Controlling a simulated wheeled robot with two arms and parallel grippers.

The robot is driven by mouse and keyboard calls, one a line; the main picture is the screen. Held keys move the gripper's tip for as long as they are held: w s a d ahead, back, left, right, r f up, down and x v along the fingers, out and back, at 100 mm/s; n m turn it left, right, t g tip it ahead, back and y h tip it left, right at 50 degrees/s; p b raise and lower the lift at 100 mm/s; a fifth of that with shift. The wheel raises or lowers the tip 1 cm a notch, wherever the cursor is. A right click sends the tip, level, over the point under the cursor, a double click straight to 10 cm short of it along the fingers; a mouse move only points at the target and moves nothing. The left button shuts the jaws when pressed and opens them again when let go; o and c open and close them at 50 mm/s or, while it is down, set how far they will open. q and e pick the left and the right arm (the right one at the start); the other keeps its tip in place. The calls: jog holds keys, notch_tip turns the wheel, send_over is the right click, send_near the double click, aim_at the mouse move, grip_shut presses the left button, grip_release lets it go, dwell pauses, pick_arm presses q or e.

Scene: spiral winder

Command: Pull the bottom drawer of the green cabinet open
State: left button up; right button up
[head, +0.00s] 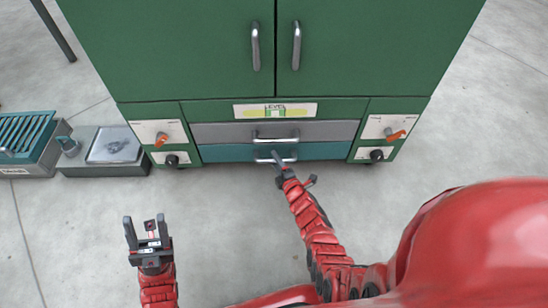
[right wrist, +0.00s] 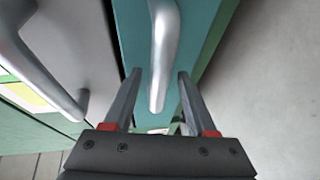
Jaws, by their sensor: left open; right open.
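The green cabinet (head: 165,45) stands ahead, with two drawers low in its middle. The bottom drawer (head: 225,153) is teal with a silver bar handle (head: 264,160); it looks closed, flush below the grey drawer (head: 220,132). My right gripper (head: 279,160) is at this handle. In the right wrist view the teal drawer's handle (right wrist: 162,60) runs between the two open fingers (right wrist: 157,95), with a visible gap on each side. My left gripper (head: 146,230) is open and empty above the floor at lower left, away from the cabinet.
Two tall door handles (head: 255,46) hang above the drawers. Panels with orange knobs (head: 161,139) flank them. A grey box with a flat plate (head: 114,145) and a slatted teal unit (head: 25,135) stand at left. The floor before the cabinet is clear.

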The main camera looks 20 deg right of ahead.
jog(key=shift+w+a, duration=0.1)
jog(key=shift+w, duration=0.3)
grip_shut()
dwell(1.2)
